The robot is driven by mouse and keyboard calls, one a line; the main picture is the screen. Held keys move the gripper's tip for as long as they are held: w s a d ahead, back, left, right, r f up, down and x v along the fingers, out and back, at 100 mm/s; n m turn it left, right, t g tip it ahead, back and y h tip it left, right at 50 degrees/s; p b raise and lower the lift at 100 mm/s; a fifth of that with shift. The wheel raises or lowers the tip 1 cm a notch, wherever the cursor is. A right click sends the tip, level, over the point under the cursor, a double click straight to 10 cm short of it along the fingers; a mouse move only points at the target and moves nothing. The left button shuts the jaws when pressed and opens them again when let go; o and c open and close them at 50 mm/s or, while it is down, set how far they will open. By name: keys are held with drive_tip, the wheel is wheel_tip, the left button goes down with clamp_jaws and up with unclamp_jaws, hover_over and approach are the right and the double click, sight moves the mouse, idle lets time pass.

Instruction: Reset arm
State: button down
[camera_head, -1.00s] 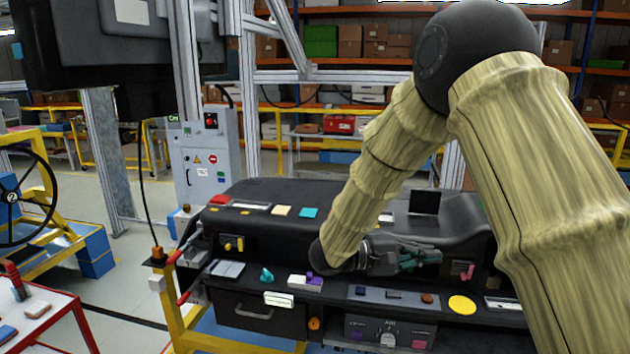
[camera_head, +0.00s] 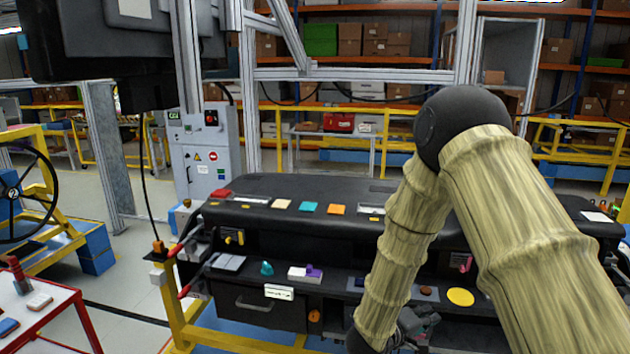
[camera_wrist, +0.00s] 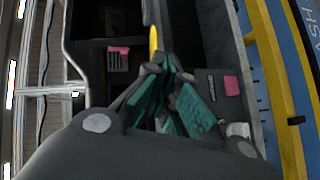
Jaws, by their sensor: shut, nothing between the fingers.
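My gripper (camera_head: 424,326) is low in front of the dashboard module (camera_head: 290,188) in the head view, partly hidden behind my own arm. In the wrist view my gripper (camera_wrist: 172,92) shows its green-padded fingers drawn together, with nothing held. The black dashboard module spans the middle of the head view. Its top carries small red, cream, teal and orange pieces. Its lower shelf carries a teal knob (camera_head: 267,268), a white and purple block (camera_head: 305,273) and a yellow disc (camera_head: 460,297).
A yellow frame (camera_head: 184,318) stands at the module's front left. A red-edged table (camera_head: 55,318) is at the lower left, with a steering wheel (camera_head: 22,196) behind it. A grey control cabinet (camera_head: 205,160) and aluminium posts stand behind. Floor shows at the left.

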drive_tip(key=s+a+f+m+g+y+b, duration=0.1)
drive_tip(key=s+f+y, duration=0.3)
drive_tip(key=s+f, duration=0.65)
drive_tip(key=s+a+f+g+y, duration=0.15)
drive_tip(key=s+f+y, duration=0.35)
drive_tip(key=f, duration=1)
drive_tip(key=s+a+f+m+g+y, duration=0.1)
drive_tip(key=s+f+m+g+y, duration=0.1)
drive_tip(key=s, duration=1.1)
drive_tip(key=s+a+f+m+g+y+b, duration=0.1)
drive_tip(key=s+f+g, duration=0.3)
drive_tip(key=s, duration=1)
drive_tip(key=shift+s+a+f+m+y, duration=0.15)
drive_tip(key=shift+a+f+m+y, duration=0.3)
drive_tip(key=shift+a+f, duration=0.35)
drive_tip(key=shift+d, duration=0.15)
